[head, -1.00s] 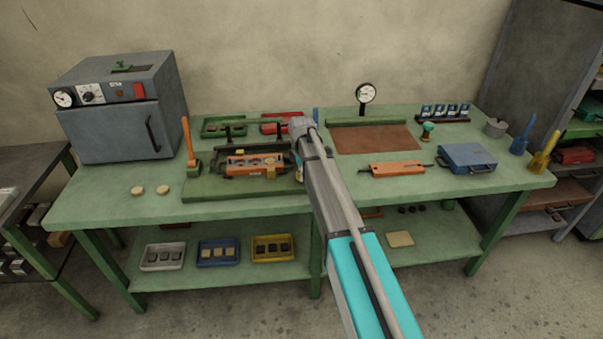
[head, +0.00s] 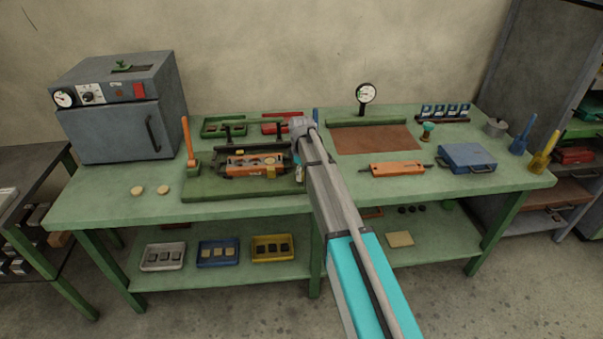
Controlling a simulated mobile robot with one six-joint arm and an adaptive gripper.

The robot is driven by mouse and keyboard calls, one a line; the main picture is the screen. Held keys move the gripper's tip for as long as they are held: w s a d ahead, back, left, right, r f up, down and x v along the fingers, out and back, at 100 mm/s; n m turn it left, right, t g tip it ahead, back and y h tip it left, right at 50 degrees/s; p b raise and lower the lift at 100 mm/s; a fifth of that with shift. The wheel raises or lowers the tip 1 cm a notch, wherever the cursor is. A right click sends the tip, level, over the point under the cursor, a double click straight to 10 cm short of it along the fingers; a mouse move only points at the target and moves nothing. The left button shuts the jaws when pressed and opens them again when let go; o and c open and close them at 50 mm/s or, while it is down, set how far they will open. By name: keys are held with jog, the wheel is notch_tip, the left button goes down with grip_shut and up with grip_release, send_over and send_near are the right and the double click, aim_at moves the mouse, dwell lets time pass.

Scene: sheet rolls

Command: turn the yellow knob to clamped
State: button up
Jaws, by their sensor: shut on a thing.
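An orange mould (head: 240,172) with round cavities sits in a dark frame on a green base plate (head: 215,191), on the left half of the bench. A small yellow piece (head: 270,172) shows upright at the mould's front right. My gripper (head: 299,173) is at the right end of this fixture, pointing down, mostly hidden by my own arm. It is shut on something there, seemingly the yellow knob. The held part is hidden, so its exact angle cannot be told.
An orange-handled lever (head: 187,143) stands left of the fixture. Green (head: 222,126) and red (head: 275,123) trays lie behind it. A grey oven (head: 118,112) stands at the back left. Two pale discs (head: 150,190) lie front left. An orange bar (head: 397,169) lies right of my arm.

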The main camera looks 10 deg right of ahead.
jog(key=m, duration=1.2)
jog(key=shift+m, duration=0.4)
jog(key=o, duration=1.1)
jog(key=shift+o, duration=0.2)
jog(key=shift+n, duration=0.4)
